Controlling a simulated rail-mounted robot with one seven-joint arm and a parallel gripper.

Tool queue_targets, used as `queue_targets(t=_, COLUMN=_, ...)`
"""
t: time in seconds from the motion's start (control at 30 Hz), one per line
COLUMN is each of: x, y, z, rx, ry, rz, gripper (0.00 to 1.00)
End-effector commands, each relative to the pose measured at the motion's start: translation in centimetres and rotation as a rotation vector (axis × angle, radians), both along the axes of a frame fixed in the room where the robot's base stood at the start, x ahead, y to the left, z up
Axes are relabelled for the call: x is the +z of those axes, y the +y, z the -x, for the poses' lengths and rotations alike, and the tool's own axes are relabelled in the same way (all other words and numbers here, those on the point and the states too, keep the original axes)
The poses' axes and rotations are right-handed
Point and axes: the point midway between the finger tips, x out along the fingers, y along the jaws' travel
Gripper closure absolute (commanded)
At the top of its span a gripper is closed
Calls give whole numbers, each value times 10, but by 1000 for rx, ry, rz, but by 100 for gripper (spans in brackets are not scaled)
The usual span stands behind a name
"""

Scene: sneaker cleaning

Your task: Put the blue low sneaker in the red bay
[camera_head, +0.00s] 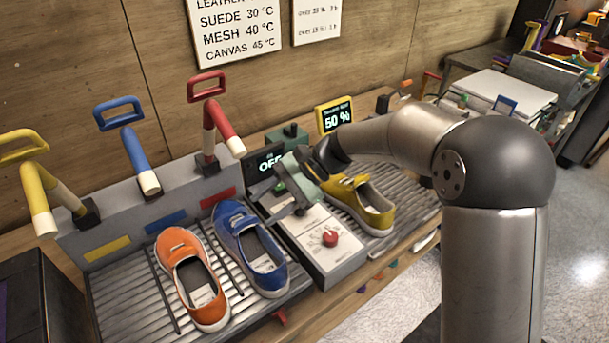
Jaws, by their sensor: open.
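The blue low sneaker (238,226) lies on the ribbed rack at the left, toe toward the back wall. It is in the right-hand bay, in front of the red label (218,198), right of a thin dark divider. My gripper (289,200) is open, to the right of the blue sneaker and above the grey control box (325,255). It appears apart from the sneaker and holds nothing that I can see. Whether its fingers touch the box cannot be told.
An orange sneaker (175,243) lies in the bay by the blue label (166,222). The bay by the yellow label (107,249) is empty. A yellow sneaker (373,217) sits on the right ribbed tray. Yellow, blue and red curved handles rise behind the rack.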

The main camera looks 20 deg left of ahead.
Motion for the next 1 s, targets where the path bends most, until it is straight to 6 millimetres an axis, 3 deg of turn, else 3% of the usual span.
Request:
queue_targets(t=0.3, x=42, y=-50, z=-47, rx=-4, ry=-3, rz=-2, gripper=53)
queue_targets(t=0.5, x=62, y=-72, z=-66, rx=-1, ry=-1, rz=-2, gripper=53)
queue_targets(t=0.73, x=72, y=-83, z=-74, rx=-1, ry=1, rz=1, gripper=53)
queue_targets(t=1.0, x=90, y=-90, z=-70, rx=0, ry=-1, rz=1, gripper=53)
